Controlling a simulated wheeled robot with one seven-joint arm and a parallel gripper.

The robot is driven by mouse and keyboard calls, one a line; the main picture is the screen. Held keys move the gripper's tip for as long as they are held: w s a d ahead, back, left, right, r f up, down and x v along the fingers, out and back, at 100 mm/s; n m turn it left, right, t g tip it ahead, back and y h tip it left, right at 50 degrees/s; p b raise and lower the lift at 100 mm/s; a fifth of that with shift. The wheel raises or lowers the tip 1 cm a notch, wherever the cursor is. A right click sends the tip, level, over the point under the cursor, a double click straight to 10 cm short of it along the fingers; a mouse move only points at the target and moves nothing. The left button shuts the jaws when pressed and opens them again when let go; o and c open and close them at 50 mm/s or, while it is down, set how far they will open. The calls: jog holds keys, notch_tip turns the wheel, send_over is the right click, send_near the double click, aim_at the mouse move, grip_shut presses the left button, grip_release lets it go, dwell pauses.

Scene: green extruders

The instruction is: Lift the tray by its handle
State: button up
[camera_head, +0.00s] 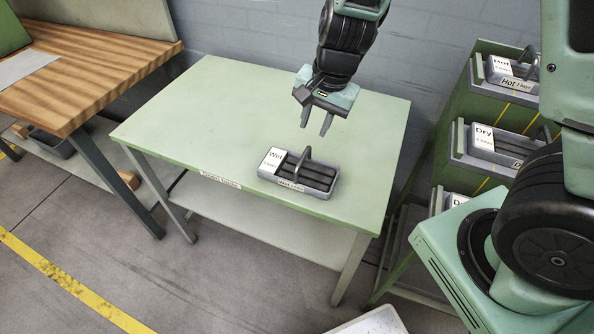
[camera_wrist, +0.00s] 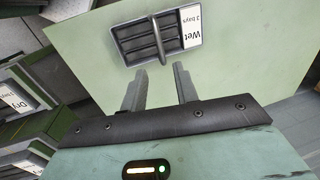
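The tray (camera_head: 264,172) is a small grey tray with dark slots and a white "Wet" label, lying on a pale green table (camera_head: 220,112). An upright arched handle (camera_head: 300,161) rises from its middle. The tray (camera_wrist: 198,42) and its handle (camera_wrist: 158,36) also show in the wrist view, beyond the fingertips. My gripper (camera_head: 317,132) is above and slightly behind the tray, pointing down, with its two fingers apart and nothing between them. The fingers (camera_wrist: 160,72) also show open in the wrist view. They look apart from the handle.
A green rack (camera_head: 480,100) at the right holds similar trays, one labelled "Dry" (camera_head: 489,143) and one "Hot" (camera_head: 511,72). A wooden bench (camera_head: 85,75) stands at the left. A grey brick wall is behind the table. The tabletop around the tray is clear.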

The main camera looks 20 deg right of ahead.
aim_at(304, 156)
jog(key=f, duration=0.4)
jog(key=w+a+f+b, duration=0.1)
jog(key=f, duration=0.3)
jog(key=a+f+b, duration=0.1)
jog(key=f, duration=0.3)
jog(key=shift+w, duration=0.2)
jog(key=shift+r, duration=0.1)
jog(key=shift+c, duration=0.3)
grip_shut()
dwell(0.6)
